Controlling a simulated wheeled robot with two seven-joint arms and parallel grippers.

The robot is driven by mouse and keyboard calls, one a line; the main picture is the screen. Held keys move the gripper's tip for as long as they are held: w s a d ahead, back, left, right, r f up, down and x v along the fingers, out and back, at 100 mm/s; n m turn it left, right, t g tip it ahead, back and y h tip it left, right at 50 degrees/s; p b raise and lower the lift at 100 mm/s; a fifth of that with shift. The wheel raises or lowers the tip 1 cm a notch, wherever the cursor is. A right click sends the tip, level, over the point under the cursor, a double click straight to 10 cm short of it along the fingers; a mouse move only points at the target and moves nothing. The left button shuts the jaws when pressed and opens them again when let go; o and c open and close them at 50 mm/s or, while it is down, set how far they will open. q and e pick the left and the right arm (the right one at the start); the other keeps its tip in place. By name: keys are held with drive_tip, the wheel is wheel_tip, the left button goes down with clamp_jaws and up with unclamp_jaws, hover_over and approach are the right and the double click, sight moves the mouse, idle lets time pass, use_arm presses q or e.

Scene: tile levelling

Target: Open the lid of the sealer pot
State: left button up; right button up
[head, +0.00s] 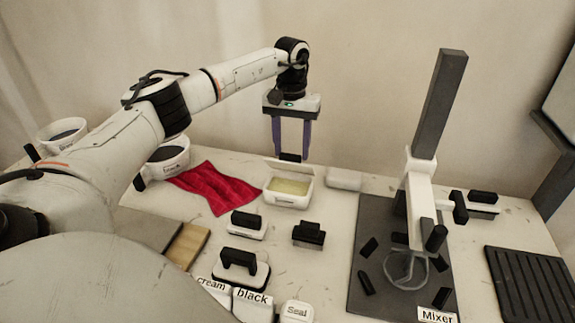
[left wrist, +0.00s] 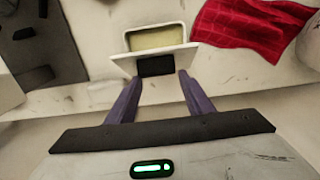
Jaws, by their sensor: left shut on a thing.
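The sealer pot (head: 288,201) is a white box-shaped pot near the back of the table, with pale yellow sealer showing inside. Its white lid (head: 289,165) stands raised and tilted at the pot's rear edge. My left gripper (head: 290,154) is above the back of the pot, pointing down, shut on the lid's black handle. In the left wrist view the handle (left wrist: 156,67) sits between the purple fingertips (left wrist: 159,78), with the open pot (left wrist: 154,33) beyond the lid. My right gripper is not in view.
A red cloth (head: 213,187) and a bowl (head: 168,157) lie left of the pot. A white block (head: 344,179) is to its right. Black-handled tools (head: 240,266) stand in front. The mixer (head: 421,190) on its dark base takes the right side.

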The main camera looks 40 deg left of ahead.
use_arm(q)
drive_tip(key=shift+s+a+f, duration=0.1)
drive_tip(key=shift+a+f, duration=0.1)
drive_tip(key=shift+a, duration=0.45)
drive_tip(key=shift+w+a+f, duration=0.1)
drive_tip(key=shift+w+a, duration=0.3)
drive_tip(key=shift+w, duration=0.25)
drive_tip(key=shift+w+a+f, duration=0.1)
drive_tip(key=shift+w, duration=0.1)
drive_tip(key=shift+w+a, duration=0.15)
drive_tip(key=shift+w, duration=0.05)
drive_tip(key=c, duration=0.8)
drive_tip(key=shift+w+a+f+b, duration=0.1)
drive_tip(key=shift+w+b, duration=0.1)
drive_tip(key=shift+b, duration=0.1)
clamp_jaws()
drive_tip(key=shift+w+d+f+b, duration=0.1)
drive_tip(key=shift+w+f+b, duration=0.05)
drive_tip(key=shift+w+b, duration=0.4)
drive_tip(key=shift+w+d+f+b, duration=0.1)
drive_tip(key=shift+w+f+b, duration=0.05)
drive_tip(key=shift+w+b, duration=0.35)
drive_tip(key=shift+c, duration=0.3)
unclamp_jaws()
